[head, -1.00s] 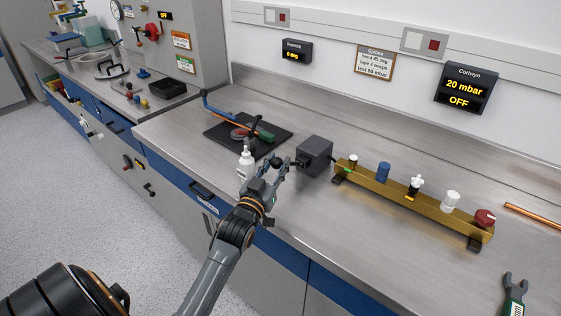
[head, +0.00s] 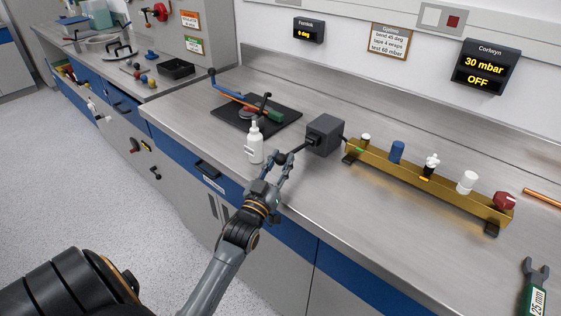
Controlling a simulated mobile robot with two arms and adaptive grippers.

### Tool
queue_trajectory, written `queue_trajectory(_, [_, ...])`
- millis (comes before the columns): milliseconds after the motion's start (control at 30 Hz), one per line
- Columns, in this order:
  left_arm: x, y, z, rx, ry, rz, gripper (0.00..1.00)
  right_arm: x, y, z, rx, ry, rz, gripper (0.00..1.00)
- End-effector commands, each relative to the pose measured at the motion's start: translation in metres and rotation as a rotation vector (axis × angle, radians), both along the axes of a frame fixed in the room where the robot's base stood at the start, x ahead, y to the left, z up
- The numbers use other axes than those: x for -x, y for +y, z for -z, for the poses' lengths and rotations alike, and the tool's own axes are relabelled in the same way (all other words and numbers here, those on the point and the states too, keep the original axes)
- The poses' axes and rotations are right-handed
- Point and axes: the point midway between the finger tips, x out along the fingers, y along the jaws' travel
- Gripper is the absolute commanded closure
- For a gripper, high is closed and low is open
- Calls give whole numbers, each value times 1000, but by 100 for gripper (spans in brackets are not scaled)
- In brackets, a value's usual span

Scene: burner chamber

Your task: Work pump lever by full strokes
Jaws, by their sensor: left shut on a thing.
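The pump is a dark grey box (head: 324,135) on the steel bench, left of a brass manifold. Its black lever (head: 311,142) sticks out from the box's left side. My left gripper (head: 290,158) is at the lever's outer end, just left of the box, and is shut on it; the fingers hide the grip. The Corwyn display (head: 484,67) on the wall reads 30 mbar and OFF. My right gripper is not in view.
A white bottle (head: 256,143) stands close to the left of my left gripper. Behind it lies a black mat (head: 258,128) with tools. The brass manifold (head: 420,178) with several fittings runs to the right. A wrench (head: 535,285) lies at the front right.

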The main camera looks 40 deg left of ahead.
Motion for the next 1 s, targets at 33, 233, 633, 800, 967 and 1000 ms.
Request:
queue_trajectory(33, [0, 0, 8, 4, 19, 0, 100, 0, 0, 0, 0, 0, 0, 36])
queue_trajectory(233, [0, 0, 8, 4, 19, 0, 100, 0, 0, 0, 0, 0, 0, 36])
queue_trajectory(633, [0, 0, 3, 1, 7, 0, 46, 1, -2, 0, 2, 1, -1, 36])
queue_trajectory(800, [8, -2, 5, 1, 7, 0, 46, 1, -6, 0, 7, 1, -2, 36])
queue_trajectory(967, [34, -7, 13, 2, 10, 0, 46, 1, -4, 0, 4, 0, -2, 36])
queue_trajectory(1000, [42, -9, 15, 2, 10, 0, 46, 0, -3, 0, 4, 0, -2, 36])
